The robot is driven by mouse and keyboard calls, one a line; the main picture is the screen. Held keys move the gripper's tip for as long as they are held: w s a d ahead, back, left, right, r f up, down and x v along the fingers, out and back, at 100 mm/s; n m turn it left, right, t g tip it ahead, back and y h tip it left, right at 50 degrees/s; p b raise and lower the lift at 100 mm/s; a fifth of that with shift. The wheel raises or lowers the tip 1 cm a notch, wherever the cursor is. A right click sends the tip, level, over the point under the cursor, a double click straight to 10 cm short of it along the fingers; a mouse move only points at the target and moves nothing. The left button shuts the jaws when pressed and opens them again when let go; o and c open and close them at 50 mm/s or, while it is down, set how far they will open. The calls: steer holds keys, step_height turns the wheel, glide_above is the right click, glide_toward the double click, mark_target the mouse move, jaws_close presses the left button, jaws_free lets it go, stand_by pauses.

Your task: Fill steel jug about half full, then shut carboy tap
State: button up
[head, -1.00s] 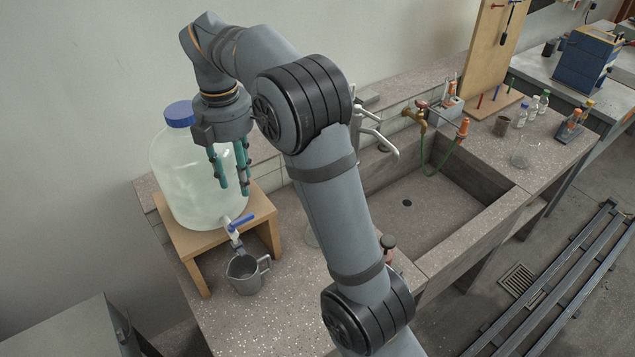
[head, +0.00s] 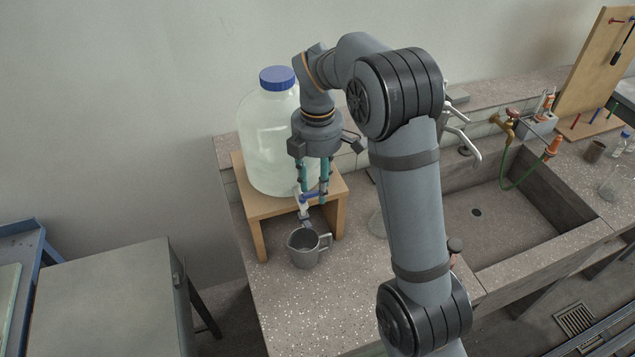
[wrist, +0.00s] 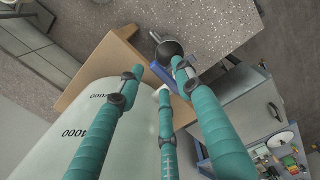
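The clear carboy (head: 262,140) with a blue cap stands on a wooden stand (head: 258,207). Its white tap (head: 303,208) has a blue lever (head: 311,196), partly hidden by my fingers. The lever also shows in the wrist view (wrist: 158,73). The steel jug (head: 303,253) stands upright on the bench below the spout, handle to the right; its mouth is dark in the wrist view (wrist: 171,48). The water level and any stream cannot be made out. My gripper (head: 314,192) is open, its teal fingers spread close around the lever; contact cannot be told.
A sink (head: 500,215) with faucets lies to the right, behind my arm. A grey cabinet (head: 105,300) stands to the left, apart from the bench. The bench front near the jug is clear.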

steer(key=shift+c, duration=0.5)
steer(key=c, duration=0.7)
jaws_close()
steer(key=shift+s, duration=0.1)
steer(key=m, duration=0.2)
steer(key=shift+s+d+m+b, duration=0.15)
steer(key=shift+s+m+b, duration=0.2)
steer(key=shift+m+b, duration=0.05)
steer(key=shift+s+m+b, duration=0.15)
steer(key=shift+s+m, duration=0.05)
steer(key=shift+m, duration=0.5)
steer(key=shift+s+m+b, duration=0.15)
steer(key=shift+s+m, duration=0.05)
steer(key=shift+m, duration=0.5)
steer(key=o, duration=0.8)
jaws_free()
